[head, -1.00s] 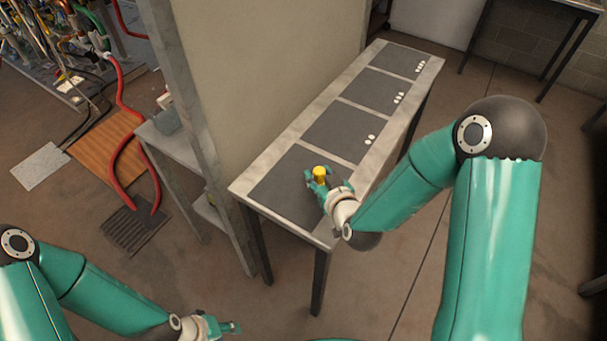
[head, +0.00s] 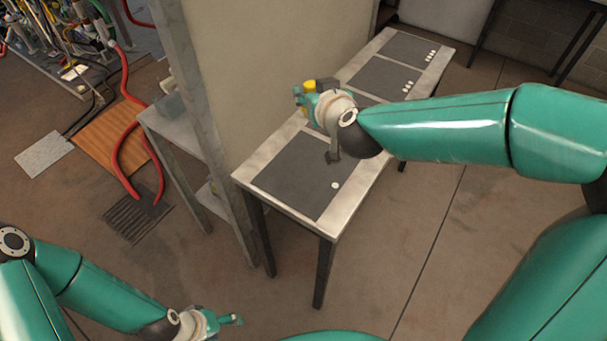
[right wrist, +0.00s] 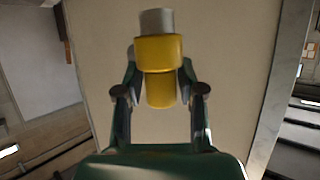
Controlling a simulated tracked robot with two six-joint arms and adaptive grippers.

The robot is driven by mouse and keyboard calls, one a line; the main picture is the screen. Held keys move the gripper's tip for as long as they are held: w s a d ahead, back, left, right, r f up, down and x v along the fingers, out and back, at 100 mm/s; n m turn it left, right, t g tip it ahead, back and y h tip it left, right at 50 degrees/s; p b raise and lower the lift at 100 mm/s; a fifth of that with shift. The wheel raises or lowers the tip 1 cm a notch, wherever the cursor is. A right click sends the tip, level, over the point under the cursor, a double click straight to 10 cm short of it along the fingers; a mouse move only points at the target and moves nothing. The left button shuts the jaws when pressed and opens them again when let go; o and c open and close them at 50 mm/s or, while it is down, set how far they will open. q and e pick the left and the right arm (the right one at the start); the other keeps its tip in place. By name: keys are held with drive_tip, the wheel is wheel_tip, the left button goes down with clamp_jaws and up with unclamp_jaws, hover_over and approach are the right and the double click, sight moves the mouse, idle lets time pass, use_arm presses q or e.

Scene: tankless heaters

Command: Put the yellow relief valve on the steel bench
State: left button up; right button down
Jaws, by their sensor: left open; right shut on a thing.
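The yellow relief valve (head: 309,85) is held in my right gripper (head: 308,98), over the far part of the long bench (head: 342,222) near the partition. In the right wrist view the valve (right wrist: 159,52) sits between both fingers of the right gripper (right wrist: 160,85). It has a wide yellow collar, a narrower yellow lower part and a grey end pointing away from the palm. My left gripper (head: 232,320) is open and empty, low at the bottom of the head view, away from the bench.
The bench top carries several dark mats (head: 300,172) with white dots. A tall partition (head: 270,60) stands along its left side. A side shelf (head: 170,118), red hose (head: 125,150) and floor grate (head: 135,215) lie to the left. Another dark-legged table stands at upper right.

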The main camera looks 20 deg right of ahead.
drive_tip(key=shift+a+r, duration=0.2)
drive_tip(key=shift+r, duration=0.1)
drive_tip(key=shift+f+b, duration=0.4)
drive_tip(key=shift+b, duration=0.1)
drive_tip(key=shift+f+b, duration=3.35)
drive_tip(key=shift+f, duration=6.05)
drive_tip(key=shift+r, duration=0.1)
drive_tip(key=c, duration=0.7)
unclamp_jaws()
drive_tip(key=shift+s, duration=0.1)
